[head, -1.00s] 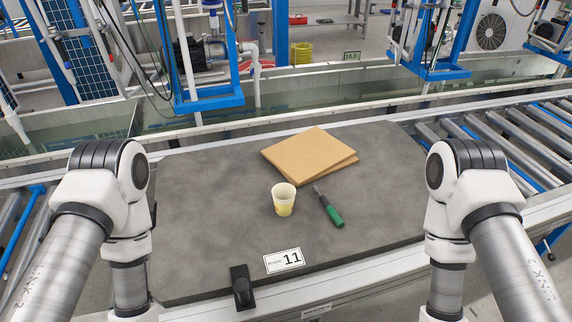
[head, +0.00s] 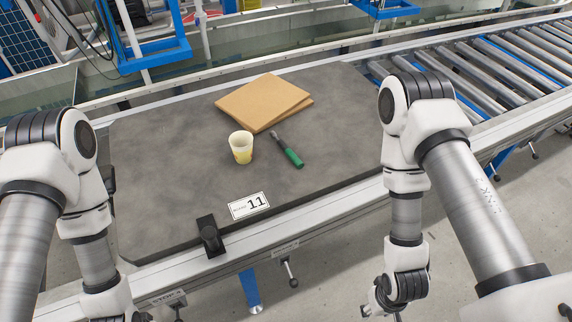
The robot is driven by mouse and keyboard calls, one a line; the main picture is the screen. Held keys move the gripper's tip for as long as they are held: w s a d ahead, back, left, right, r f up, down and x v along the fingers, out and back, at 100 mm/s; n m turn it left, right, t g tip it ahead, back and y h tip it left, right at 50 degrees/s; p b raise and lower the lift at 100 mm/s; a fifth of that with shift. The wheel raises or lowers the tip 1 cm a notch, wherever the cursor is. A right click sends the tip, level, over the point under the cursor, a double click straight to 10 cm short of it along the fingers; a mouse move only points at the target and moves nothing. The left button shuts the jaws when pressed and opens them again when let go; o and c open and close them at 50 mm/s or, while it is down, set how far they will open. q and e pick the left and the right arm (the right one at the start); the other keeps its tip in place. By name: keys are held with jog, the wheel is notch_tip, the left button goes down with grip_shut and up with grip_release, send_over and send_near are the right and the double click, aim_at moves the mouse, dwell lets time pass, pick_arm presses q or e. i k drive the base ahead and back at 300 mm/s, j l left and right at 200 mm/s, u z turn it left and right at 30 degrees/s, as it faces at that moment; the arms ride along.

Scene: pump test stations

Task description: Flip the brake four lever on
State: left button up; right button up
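A small lever with a dark knob (head: 291,276) hangs below the front rail of the table, under a small label (head: 285,248) too small to read. Another lever (head: 178,309) shows at the bottom edge, beside a label (head: 168,298) that I cannot read with certainty. I cannot tell which lever is brake four or whether it is on. My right gripper (head: 378,302) is partly in view at the bottom, right of the levers and touching neither; its fingers are not clear. My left arm runs off the bottom edge, with its gripper out of sight.
The dark table top (head: 160,150) holds a brown board stack (head: 262,100), a yellowish cup (head: 241,147), a green-handled tool (head: 290,155) and a sign reading 11 (head: 249,205). A black block (head: 210,235) sits at its front edge. Conveyor rollers (head: 480,75) lie to the right.

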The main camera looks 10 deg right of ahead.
aim_at(293, 282)
jog(key=k+l, duration=0.5)
jog(key=l, duration=0.85)
